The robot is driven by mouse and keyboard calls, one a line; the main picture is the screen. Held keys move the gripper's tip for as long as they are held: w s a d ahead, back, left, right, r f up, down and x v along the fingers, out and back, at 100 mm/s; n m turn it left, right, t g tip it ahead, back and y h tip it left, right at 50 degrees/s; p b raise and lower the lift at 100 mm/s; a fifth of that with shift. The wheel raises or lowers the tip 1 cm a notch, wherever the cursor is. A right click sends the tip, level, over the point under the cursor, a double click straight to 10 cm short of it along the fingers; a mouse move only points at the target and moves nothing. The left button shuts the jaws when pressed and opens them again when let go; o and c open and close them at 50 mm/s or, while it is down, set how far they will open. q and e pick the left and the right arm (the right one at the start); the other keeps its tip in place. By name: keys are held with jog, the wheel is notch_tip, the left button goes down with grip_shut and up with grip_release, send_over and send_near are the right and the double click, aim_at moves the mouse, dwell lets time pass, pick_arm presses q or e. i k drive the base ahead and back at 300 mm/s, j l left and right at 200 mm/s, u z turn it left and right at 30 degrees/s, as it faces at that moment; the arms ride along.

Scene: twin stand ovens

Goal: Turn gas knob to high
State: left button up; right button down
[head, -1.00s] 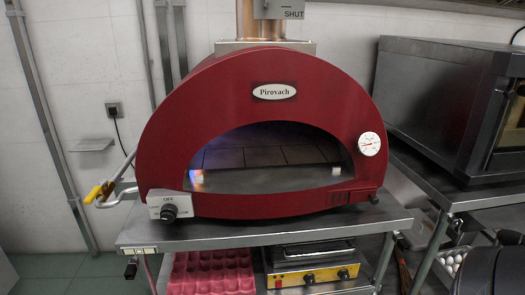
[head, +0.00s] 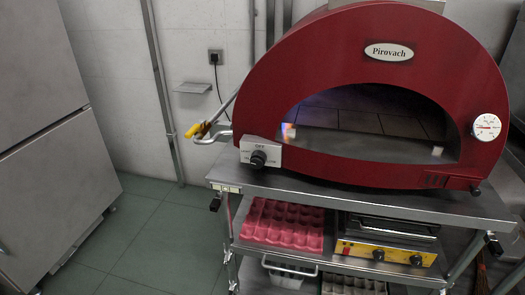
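The gas knob (head: 258,159) is a black round knob on a pale control plate (head: 272,152) marked OFF at its top. The plate sits at the lower left front of the red dome-shaped Pirovach oven (head: 268,95). A small flame-coloured glow shows inside the oven mouth, at its left side. A yellow-handled gas valve (head: 194,130) on a metal pipe is to the left of the oven. The smaller marks on the plate are hard to read. Neither of my grippers is in the head view.
The oven stands on a steel table (head: 370,199). A lower shelf holds pink egg trays (head: 282,226) and a yellow-fronted appliance (head: 385,252). A grey cabinet (head: 50,140) stands at the left. The green floor (head: 150,235) between cabinet and table is clear.

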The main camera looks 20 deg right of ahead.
aim_at(259, 154)
jog(key=z, duration=0.9)
jog(key=i+j+z, duration=0.1)
jog(key=j+z, duration=0.25)
jog(key=z, duration=0.15)
jog(key=j+z, duration=0.9)
jog(key=j, duration=0.4)
